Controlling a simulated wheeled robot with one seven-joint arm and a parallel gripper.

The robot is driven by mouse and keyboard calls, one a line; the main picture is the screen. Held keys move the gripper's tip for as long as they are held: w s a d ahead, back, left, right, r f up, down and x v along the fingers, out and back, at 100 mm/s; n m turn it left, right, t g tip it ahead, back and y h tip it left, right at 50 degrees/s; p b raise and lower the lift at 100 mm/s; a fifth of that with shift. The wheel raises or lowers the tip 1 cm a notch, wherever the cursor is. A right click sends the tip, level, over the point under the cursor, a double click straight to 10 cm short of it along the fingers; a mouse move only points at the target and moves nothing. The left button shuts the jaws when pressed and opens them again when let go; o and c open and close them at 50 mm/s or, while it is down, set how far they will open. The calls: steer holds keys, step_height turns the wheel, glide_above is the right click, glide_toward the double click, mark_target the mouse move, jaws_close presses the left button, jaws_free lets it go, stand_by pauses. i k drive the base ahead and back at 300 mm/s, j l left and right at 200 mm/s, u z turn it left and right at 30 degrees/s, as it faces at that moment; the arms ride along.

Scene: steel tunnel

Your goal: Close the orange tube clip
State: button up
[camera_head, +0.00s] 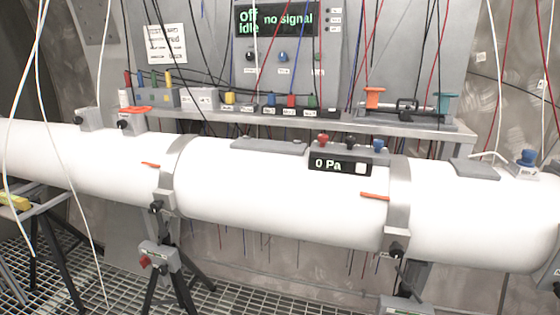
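Several orange parts show in the head view, and I cannot tell for sure which one is the tube clip. A flat orange lever (127,110) lies on a grey fitting on top of the white tube (270,185), at the left. A thin orange tab (375,196) sticks out to the left of the right grey band (398,205). A smaller orange tab (151,165) is beside the left grey band (171,170). An orange T-shaped piece (373,97) stands on the shelf behind. Whether any of them is open or closed is unclear. My gripper is not in view.
The tube spans the view on black stands (160,262) above a grating floor (250,300). A pressure display (340,164) reads "0 Pa". Behind, a shelf (300,125) carries coloured connectors and a teal T-shaped piece (446,102). Loose cables hang in front at the left and behind.

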mark_target(373, 93)
steer(key=i+j+z, duration=0.2)
steer(key=j, duration=0.2)
steer(key=i+j+z, duration=0.15)
steer(key=j, duration=0.3)
steer(key=i+j+z, duration=0.2)
steer(key=j, duration=0.2)
steer(key=j+z, duration=0.2)
steer(key=j, duration=0.25)
steer(key=i+j+z, duration=0.15)
steer(key=j, duration=0.35)
steer(key=k, duration=0.05)
